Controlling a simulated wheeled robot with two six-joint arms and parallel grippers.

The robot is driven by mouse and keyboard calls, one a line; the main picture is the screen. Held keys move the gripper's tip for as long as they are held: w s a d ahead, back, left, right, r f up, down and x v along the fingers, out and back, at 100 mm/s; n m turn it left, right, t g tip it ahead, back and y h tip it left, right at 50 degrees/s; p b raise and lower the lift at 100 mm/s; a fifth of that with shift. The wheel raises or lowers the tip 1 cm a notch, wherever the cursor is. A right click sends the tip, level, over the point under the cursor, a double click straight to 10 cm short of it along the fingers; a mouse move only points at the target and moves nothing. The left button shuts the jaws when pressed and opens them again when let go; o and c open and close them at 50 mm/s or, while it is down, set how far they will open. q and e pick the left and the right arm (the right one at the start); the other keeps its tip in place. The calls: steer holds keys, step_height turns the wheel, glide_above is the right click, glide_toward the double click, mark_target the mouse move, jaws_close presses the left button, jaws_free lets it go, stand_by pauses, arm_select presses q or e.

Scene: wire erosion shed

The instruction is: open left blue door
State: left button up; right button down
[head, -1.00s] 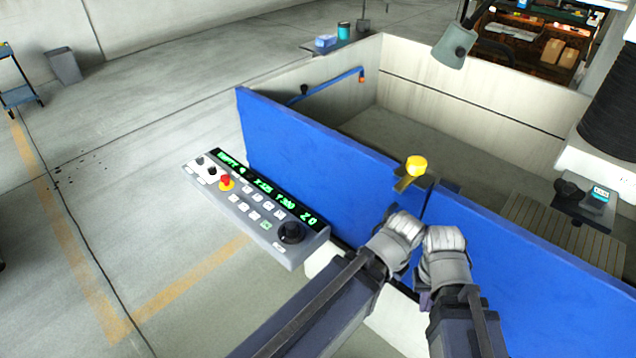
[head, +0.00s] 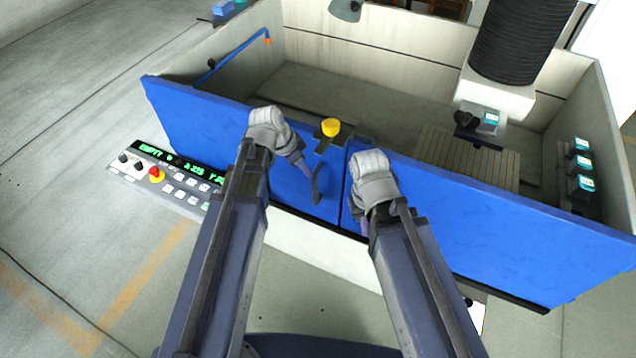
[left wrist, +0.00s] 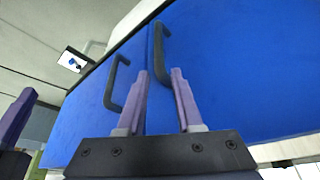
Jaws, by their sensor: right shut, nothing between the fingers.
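The left blue door (head: 200,120) stands in line with the right blue door (head: 480,215), with a narrow seam between them. The left door's dark handle (head: 318,186) is near the seam; it also shows in the left wrist view (left wrist: 160,52). My left gripper (head: 302,163) is open beside this handle. In the left wrist view its fingertips (left wrist: 160,74) are spread, with the handle's near end appearing between them; contact is unclear. The right door's handle (left wrist: 113,90) is hidden in the head view behind my right gripper (head: 360,222), which is shut and empty.
A yellow knob (head: 331,127) on a bracket sits atop the left door by the seam. A control panel (head: 165,178) with a red button juts out at left. Behind the doors is an open tank with a slatted table (head: 465,160). Floor at far left is clear.

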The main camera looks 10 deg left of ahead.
arm_select(q)
steer(key=b+x, duration=1)
steer(key=x, duration=0.1)
steer(key=shift+a, duration=0.1)
steer(key=shift+w+d+f+b, duration=0.1)
steer(key=shift+d+f+b, duration=0.15)
steer(key=shift+f+b, duration=0.3)
steer(key=shift+r, duration=0.1)
steer(key=shift+c, duration=0.3)
jaws_close()
stand_by(0.4)
